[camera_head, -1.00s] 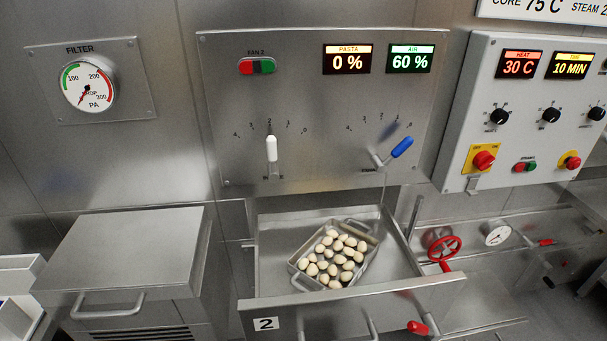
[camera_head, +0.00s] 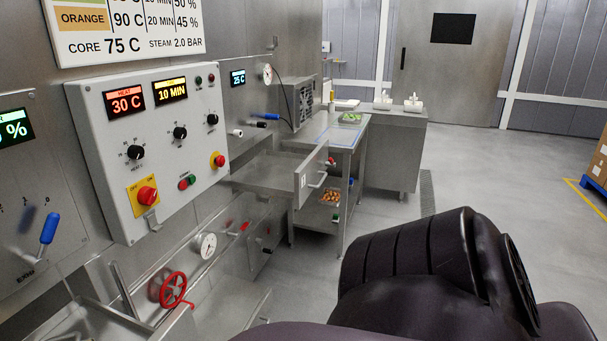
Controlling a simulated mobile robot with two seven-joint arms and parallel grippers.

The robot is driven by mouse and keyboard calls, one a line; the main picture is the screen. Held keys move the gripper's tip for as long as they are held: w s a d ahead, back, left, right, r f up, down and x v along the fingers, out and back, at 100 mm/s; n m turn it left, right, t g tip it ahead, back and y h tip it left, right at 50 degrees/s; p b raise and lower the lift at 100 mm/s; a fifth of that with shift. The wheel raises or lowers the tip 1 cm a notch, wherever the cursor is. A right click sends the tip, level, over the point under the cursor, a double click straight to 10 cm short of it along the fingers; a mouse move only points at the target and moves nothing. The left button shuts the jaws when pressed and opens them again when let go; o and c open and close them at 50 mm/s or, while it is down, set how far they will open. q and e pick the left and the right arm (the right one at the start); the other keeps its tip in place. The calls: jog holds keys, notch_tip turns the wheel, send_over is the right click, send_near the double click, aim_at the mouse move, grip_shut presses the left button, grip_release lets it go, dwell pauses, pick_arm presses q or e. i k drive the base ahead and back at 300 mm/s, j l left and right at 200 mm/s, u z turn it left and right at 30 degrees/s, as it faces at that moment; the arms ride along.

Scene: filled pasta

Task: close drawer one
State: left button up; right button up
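Drawer one (camera_head: 312,168) is a steel drawer with a label "1" on its front panel and a bar handle (camera_head: 318,181). It stands pulled out to the right of the control panel, and its flat inside surface (camera_head: 262,171) shows no contents that I can make out. My dark, ribbed arm fills the lower right of the head view, well in front of the drawer and apart from it in the picture. Neither gripper's fingers show.
The control panel (camera_head: 150,140) with red buttons is on the left wall. Below it are a red handwheel (camera_head: 172,289) and a gauge (camera_head: 205,245). A steel table (camera_head: 338,134) stands beyond the drawer. The grey floor (camera_head: 470,170) is open to the right.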

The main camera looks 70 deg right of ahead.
aim_at(278, 173)
jog(key=k+l, duration=0.45)
jog(key=l, duration=0.2)
jog(key=k+l+z, duration=0.15)
jog(key=z, duration=1.95)
jog(key=i+u, duration=0.2)
jog(key=i, duration=0.25)
jog(key=i+l+u, duration=0.15)
jog(key=i, duration=0.3)
jog(key=i+l+u, duration=0.2)
jog(key=i, duration=0.25)
jog(key=i+l+u, duration=0.2)
jog(key=i, duration=0.2)
